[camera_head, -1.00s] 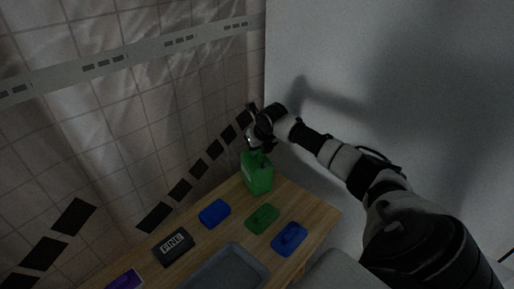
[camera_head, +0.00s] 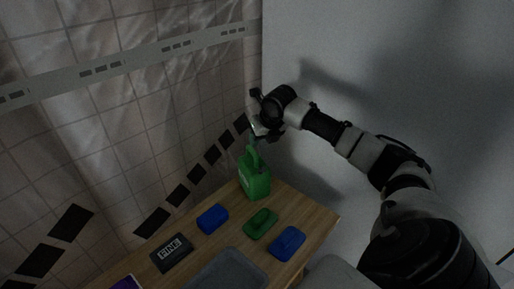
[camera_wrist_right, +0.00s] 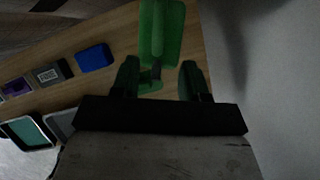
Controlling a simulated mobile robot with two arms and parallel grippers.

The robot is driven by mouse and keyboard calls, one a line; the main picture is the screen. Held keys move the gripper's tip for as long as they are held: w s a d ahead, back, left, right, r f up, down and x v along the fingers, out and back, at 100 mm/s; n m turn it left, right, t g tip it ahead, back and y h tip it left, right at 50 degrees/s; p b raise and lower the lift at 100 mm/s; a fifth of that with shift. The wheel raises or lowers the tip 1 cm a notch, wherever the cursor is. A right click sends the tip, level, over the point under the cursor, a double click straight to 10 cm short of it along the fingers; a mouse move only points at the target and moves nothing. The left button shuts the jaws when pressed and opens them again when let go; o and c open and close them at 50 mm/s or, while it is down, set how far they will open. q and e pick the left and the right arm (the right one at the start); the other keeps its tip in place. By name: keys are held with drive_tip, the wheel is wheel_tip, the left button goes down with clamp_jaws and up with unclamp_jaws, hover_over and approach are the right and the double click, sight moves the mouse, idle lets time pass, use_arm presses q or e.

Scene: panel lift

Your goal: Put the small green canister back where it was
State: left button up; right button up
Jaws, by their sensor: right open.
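The small green canister (camera_head: 254,181) stands upright near the far right corner of the wooden table (camera_head: 308,211), with its handle on top. My right gripper (camera_head: 258,138) is just above the canister, fingers pointing down. In the right wrist view the canister (camera_wrist_right: 161,35) shows beyond the two fingers of the right gripper (camera_wrist_right: 158,82). The fingers are apart, one on each side of the canister's near end, and not closed on it. My left gripper is not in view.
On the table are a blue item (camera_head: 212,219), a green item (camera_head: 261,223), another blue item (camera_head: 287,243), a black box marked FINE (camera_head: 171,253) and a grey tray (camera_head: 228,272). A tiled wall (camera_head: 150,120) runs along the far side.

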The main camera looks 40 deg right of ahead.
drive_tip(key=v, duration=0.3)
drive_tip(key=shift+s+r, duration=0.1)
drive_tip(key=shift+r, duration=0.2)
idle(1.4)
